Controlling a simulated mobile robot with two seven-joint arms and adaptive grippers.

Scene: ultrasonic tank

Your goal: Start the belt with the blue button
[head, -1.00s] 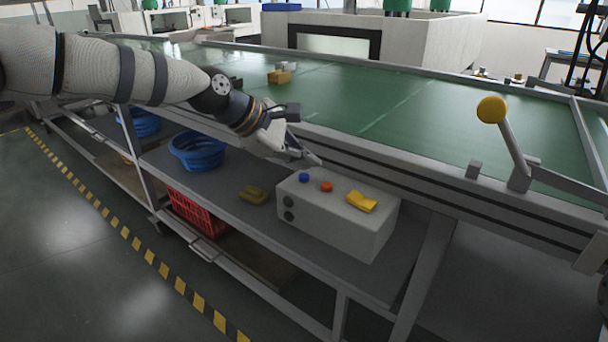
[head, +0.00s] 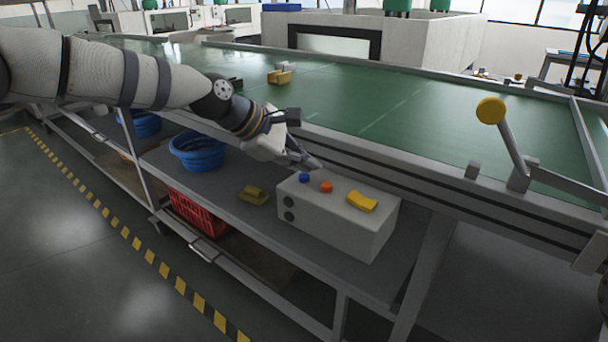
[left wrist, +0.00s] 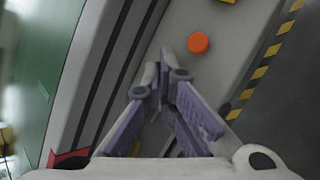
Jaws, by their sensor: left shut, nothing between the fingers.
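A pale control box (head: 335,225) stands on the shelf beside the belt. On its top are a blue button (head: 304,177), an orange-red button (head: 326,187) and a yellow piece (head: 361,202). My left gripper (head: 316,163) is shut and empty, its fingertips close above the back edge of the box, just behind the blue button. I cannot tell whether they touch anything. In the left wrist view the shut fingers (left wrist: 160,70) point toward the box top, with the orange button (left wrist: 198,42) just beyond them. The blue button is hidden there. My right gripper is not in view.
The green belt (head: 400,105) runs behind the box with a metal side rail. A lever with a yellow knob (head: 491,110) rises at the right. A blue basin (head: 197,151), a yellow object (head: 254,195) and a red crate (head: 197,214) are to the left of the box.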

